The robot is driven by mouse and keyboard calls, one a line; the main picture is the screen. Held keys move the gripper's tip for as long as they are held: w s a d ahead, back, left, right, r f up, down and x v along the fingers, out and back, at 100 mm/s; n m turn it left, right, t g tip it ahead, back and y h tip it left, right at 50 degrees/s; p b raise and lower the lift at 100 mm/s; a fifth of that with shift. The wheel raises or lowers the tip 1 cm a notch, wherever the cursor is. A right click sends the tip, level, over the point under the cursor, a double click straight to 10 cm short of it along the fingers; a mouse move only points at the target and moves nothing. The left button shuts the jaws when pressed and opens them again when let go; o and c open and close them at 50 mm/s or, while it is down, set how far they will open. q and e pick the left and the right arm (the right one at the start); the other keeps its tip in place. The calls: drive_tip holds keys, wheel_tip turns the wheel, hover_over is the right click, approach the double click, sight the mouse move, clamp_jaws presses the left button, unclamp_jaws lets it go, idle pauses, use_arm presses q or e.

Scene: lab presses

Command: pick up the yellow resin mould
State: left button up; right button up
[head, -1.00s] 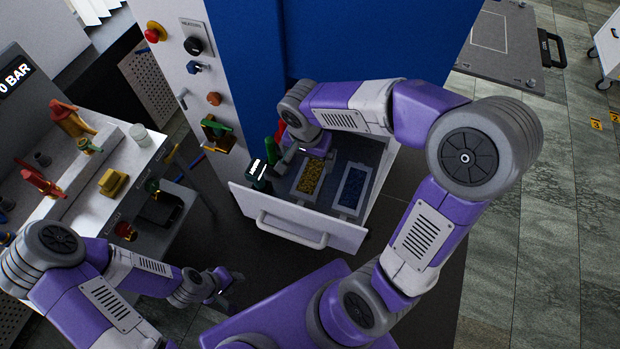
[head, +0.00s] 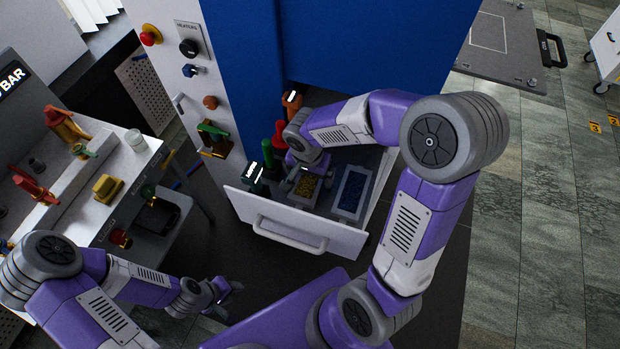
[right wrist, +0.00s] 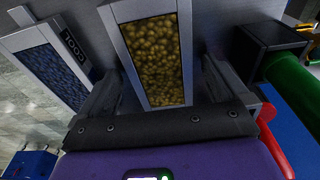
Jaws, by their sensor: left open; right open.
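An open drawer (head: 290,231) holds a grey-rimmed tray filled with yellow beads (head: 307,189); these beads also show in the right wrist view (right wrist: 158,55). My right gripper (head: 298,176) is open and reaches down into the drawer at this tray. In the right wrist view its two fingers (right wrist: 158,88) stand on either side of the tray; I cannot tell whether they touch it. A yellow block-shaped piece (head: 106,187) sits on the bench at the left, away from both grippers. My left gripper (head: 228,290) is open and empty, low in front of the bench.
A tray of blue beads (head: 351,191) lies right of the yellow one. Green (head: 267,154), red (head: 279,134) and orange (head: 291,102) upright items and a dark box (head: 252,174) crowd the drawer's left side. The blue cabinet (head: 360,45) rises behind.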

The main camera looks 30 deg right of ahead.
drive_tip(key=c, duration=1.4)
drive_tip(key=shift+c, duration=0.4)
drive_tip(key=shift+r, duration=0.1)
